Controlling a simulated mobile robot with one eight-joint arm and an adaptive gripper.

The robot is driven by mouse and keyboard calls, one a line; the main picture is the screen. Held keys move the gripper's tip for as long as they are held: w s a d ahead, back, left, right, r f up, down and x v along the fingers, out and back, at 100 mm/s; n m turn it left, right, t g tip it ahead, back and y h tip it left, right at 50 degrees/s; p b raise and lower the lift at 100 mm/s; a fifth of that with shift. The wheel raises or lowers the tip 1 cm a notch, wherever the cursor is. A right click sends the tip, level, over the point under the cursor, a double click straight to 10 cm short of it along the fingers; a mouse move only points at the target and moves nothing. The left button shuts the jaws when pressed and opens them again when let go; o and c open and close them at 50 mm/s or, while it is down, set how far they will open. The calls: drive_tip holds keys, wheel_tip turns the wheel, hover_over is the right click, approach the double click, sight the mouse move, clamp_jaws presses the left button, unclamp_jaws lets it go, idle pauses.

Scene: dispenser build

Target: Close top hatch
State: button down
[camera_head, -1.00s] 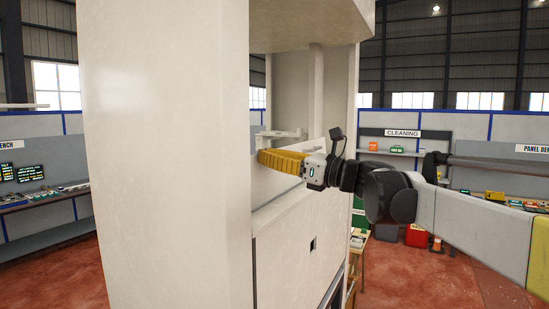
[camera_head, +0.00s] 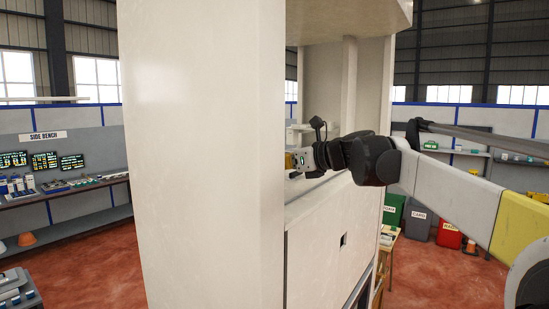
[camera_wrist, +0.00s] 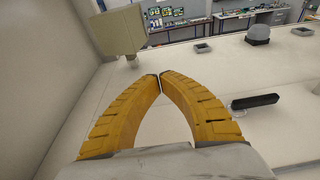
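The tall white dispenser (camera_head: 200,150) fills the middle of the head view. My gripper (camera_head: 291,161) reaches into its open upper bay from the right, and the front column hides most of its fingers. In the wrist view the yellow fingers of my gripper (camera_wrist: 158,78) bow outward and their tips meet, with nothing between them. They are over a pale flat surface (camera_wrist: 180,120) that carries a black bar (camera_wrist: 255,101). I cannot tell whether this surface is the top hatch. No hatch is clearly recognisable in the head view.
In the wrist view a beige block (camera_wrist: 118,32) stands close beyond the fingertips at upper left, and a pale wall (camera_wrist: 45,90) runs along the left. A grey dome (camera_wrist: 258,35) is at upper right. A side bench (camera_head: 70,184) stands far left in the head view.

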drive_tip(key=shift+w+a+f+b, duration=0.15)
drive_tip(key=shift+a+f+b, duration=0.15)
drive_tip(key=shift+f, duration=0.35)
drive_tip(key=shift+w+a+f+b, duration=0.2)
drive_tip(key=shift+f+b, duration=0.15)
drive_tip(key=shift+f, duration=0.25)
drive_tip(key=shift+w+a+f+b, duration=0.2)
drive_tip(key=shift+f+b, duration=0.15)
drive_tip(key=shift+f, duration=0.3)
